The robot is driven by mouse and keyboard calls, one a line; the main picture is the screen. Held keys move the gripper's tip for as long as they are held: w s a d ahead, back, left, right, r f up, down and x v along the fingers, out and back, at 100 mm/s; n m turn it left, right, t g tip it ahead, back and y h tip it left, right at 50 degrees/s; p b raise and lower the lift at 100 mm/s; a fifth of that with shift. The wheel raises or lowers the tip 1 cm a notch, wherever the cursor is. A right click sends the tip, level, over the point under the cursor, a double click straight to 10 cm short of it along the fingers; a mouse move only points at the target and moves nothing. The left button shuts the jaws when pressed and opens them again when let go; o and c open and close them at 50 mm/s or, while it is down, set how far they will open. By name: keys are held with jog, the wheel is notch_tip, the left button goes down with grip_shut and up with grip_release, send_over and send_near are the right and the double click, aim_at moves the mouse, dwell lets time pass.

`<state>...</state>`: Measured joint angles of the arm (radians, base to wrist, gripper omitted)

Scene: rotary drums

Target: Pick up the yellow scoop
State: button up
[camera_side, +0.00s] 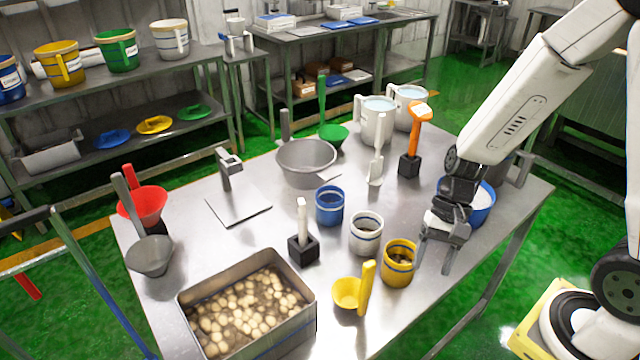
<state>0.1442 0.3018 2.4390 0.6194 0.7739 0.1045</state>
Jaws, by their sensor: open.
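The yellow scoop (347,293) sits on the metal table near its front edge, bowl to the left and its handle standing up at the bowl's right side. My gripper (435,258) hangs over the right part of the table, its fingers pointing down and apart. It is to the right of the yellow scoop and above it in the picture, with the yellow cup (398,264) between them. The fingers hold nothing that I can see. My gripper partly covers a blue-rimmed container (482,207) behind it.
A white cup (366,234) and a blue cup (329,206) stand behind the scoop. A metal bin of pale round pieces (305,317) is left of it. A black block with a white handle (303,247) stands nearby. An orange-handled tool (418,120) stands farther back.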

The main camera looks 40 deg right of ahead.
jog(key=w+a+m+y, duration=0.2)
jog(key=a+m+y, duration=0.1)
jog(key=m+y, duration=0.15)
jog(key=m+t+y, duration=0.3)
jog(key=m+y, duration=0.1)
jog(key=m, duration=0.2)
send_near(364, 272)
jog(key=shift+x, duration=1.3)
jog(key=shift+a+r, duration=0.1)
jog(key=shift+a, duration=0.1)
jog(key=shift+n+x, duration=0.25)
jog(key=shift+x, duration=1)
jog(key=shift+a, duration=0.1)
jog(key=shift+x, duration=2.45)
jog(key=shift+c, duration=0.2)
grip_shut()
